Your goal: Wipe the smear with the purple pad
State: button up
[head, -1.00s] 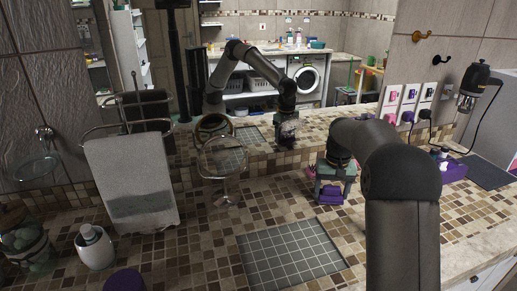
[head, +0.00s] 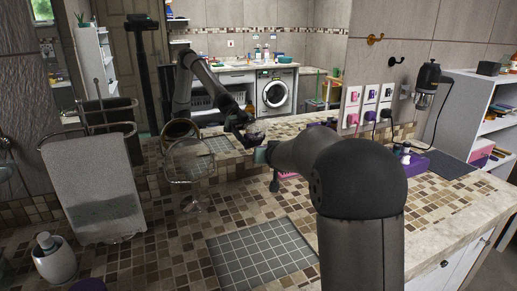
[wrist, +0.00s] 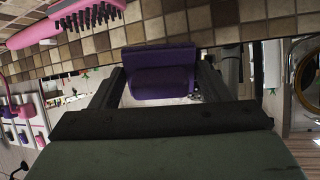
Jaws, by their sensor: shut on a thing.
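The purple pad (wrist: 160,75) sits between the two fingers of my gripper (wrist: 163,88) in the wrist view, and my gripper is shut on it. In the head view my gripper (head: 267,168) is raised over the counter near the mirror's lower edge, at the end of my bent arm. The pad is mostly hidden there behind my gripper and arm. I cannot make out a smear in either view. A grey tiled panel (head: 260,258) lies flat in the counter, in front of and below my gripper.
A towel rack with a grey towel (head: 95,190) stands at the left, near a white dispenser (head: 55,260). A round mirror on a stand (head: 190,165) is left of my gripper. Wall sockets (head: 370,105) and a purple box (head: 415,163) are right. A pink brush (wrist: 70,22) shows in the wrist view.

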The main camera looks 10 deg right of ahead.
aim_at(274, 126)
jog(key=s+a+r+n+t+y+b, duration=0.2)
jog(key=s+a+r+n+t+y, duration=0.15)
jog(key=a+r+t, duration=0.2)
jog(key=shift+m+g+y, duration=0.25)
jog(key=shift+m, duration=0.1)
jog(key=shift+w+r+p, duration=0.2)
jog(key=shift+w+p, duration=0.4)
jog(key=shift+w, duration=0.7)
jog(key=shift+w+r+p, duration=0.15)
jog(key=shift+w+p, duration=0.4)
jog(key=shift+w, duration=0.75)
jog(key=shift+w+a, duration=0.2)
jog(key=shift+w, duration=0.8)
jog(key=shift+w+d+p, duration=0.2)
jog(key=shift+d+p, duration=0.5)
jog(key=shift+d, duration=1.1)
jog(key=shift+d, duration=0.1)
jog(key=shift+w+d+r+p, duration=0.1)
jog(key=shift+w+d+p, duration=0.15)
jog(key=shift+d, duration=0.45)
jog(key=shift+w+d+p, duration=0.15)
jog(key=shift+d+p, duration=0.2)
jog(key=shift+d, duration=0.3)
jog(key=shift+w+d+p, duration=0.2)
jog(key=shift+d+p, duration=0.2)
jog(key=shift+d, duration=0.65)
jog(key=shift+w+d+p, duration=0.2)
jog(key=shift+d+p, duration=0.15)
jog(key=shift+d, duration=0.65)
jog(key=shift+a, duration=0.1)
